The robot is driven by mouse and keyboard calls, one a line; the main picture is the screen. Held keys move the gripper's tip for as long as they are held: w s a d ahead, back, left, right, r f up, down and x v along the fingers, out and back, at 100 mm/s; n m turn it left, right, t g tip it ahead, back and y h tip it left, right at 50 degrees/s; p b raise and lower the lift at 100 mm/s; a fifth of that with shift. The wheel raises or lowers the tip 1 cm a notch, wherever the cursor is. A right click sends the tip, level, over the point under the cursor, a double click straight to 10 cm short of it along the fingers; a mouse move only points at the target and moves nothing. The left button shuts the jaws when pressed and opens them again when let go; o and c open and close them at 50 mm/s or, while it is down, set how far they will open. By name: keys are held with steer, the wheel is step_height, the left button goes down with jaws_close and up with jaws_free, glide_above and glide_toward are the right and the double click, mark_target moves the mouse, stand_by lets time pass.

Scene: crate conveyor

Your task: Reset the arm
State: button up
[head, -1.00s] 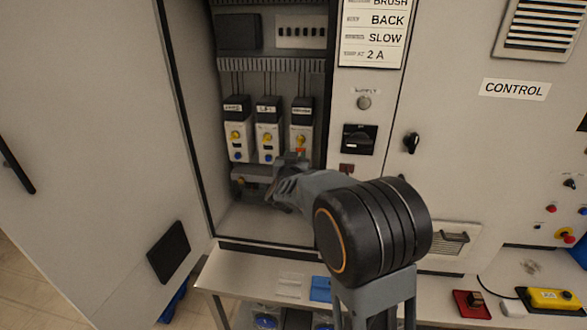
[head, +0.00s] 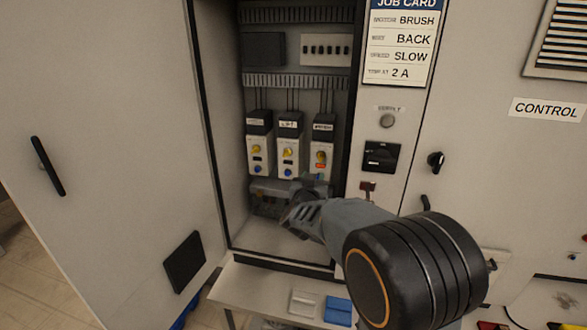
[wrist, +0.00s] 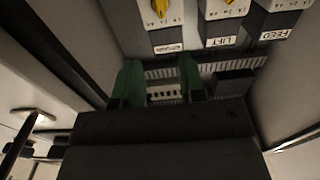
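My gripper (head: 302,192) reaches into the open cabinet, just below and in front of the row of drive modules. In the wrist view the two green fingers (wrist: 160,82) stand apart with nothing between them, so it is open and empty. The view there is upside down. The modules are the FEED module (head: 259,145), the LIFT module (head: 289,148) and a right-hand module (head: 321,150) with a red-lit patch. Each has a yellow knob. My gripper partly hides the bottom of the right-hand module; contact cannot be told.
The cabinet door (head: 100,130) stands open at left. The job card (head: 400,45) reads BRUSH, BACK, SLOW, 2 A. A shelf (head: 250,288) with a blue block (head: 338,311) lies below. The cabinet frame is close around my arm.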

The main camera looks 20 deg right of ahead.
steer(key=s+a+f+n+g+y, duration=0.3)
steer(key=s+a+f+g+y, duration=0.15)
steer(key=a+f+y, duration=0.5)
steer(key=s+d+r+n+g, duration=0.1)
steer(key=s+g, duration=0.6)
steer(key=s, duration=1.6)
steer(key=shift+d+r+n+h, duration=0.2)
steer(key=shift+d+n+h, duration=0.15)
steer(key=shift+d+n, duration=0.45)
steer(key=shift+a, duration=0.15)
